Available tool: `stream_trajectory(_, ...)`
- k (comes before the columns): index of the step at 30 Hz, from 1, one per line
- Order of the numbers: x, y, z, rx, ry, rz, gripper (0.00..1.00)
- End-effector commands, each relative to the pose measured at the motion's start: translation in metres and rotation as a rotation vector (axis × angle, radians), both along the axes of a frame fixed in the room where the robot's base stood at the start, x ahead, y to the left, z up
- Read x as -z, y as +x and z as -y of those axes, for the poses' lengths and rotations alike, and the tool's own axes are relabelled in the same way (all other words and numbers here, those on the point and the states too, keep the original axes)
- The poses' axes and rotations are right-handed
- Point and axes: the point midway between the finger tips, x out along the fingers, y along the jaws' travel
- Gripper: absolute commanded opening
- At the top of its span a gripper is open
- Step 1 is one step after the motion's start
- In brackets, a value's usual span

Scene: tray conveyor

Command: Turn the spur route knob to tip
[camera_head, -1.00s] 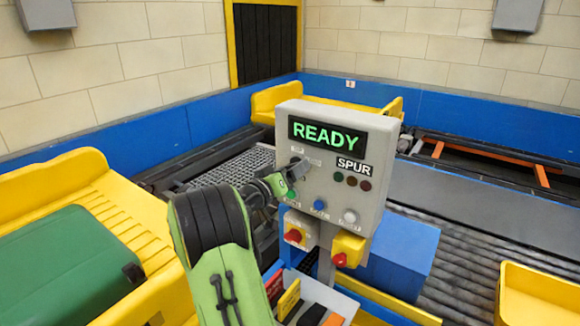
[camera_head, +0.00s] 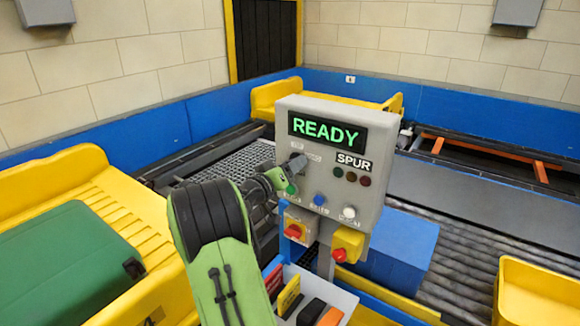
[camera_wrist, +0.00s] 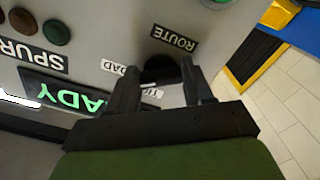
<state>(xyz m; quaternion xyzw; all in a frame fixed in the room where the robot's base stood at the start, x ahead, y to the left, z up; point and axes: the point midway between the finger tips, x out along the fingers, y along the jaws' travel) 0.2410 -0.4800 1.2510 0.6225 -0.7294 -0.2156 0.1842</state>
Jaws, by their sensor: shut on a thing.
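The spur route knob (camera_wrist: 160,68) is a dark round knob on the grey control box, below the ROUTE label in the wrist view. My gripper (camera_wrist: 162,82) has its two dark fingers either side of the knob and is shut on it. A LOAD label (camera_wrist: 113,67) and another label, partly covered by a finger, sit near the knob. I cannot tell surely which label the knob points to. In the head view my gripper (camera_head: 293,168) reaches the left part of the box face, and its fingers hide most of the knob. The display (camera_head: 327,132) reads READY above a SPUR label (camera_head: 353,162).
Indicator lamps (camera_head: 351,177) and push buttons (camera_head: 348,212) sit right of my gripper on the box. A tray of coloured pieces (camera_head: 338,292) lies beneath. A green-loaded yellow tray (camera_head: 150,215) stands left.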

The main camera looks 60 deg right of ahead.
Motion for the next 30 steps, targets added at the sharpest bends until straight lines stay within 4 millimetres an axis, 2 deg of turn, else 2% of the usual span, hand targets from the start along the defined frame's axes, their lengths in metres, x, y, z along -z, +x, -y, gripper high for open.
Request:
stream_trajectory(8, -0.0009, 0.0001, -0.0007, -0.001, 0.031, -0.184, 0.21)
stream_trajectory(30, -0.0044, -0.0016, -0.0009, -0.001, 0.135, -0.827, 0.21)
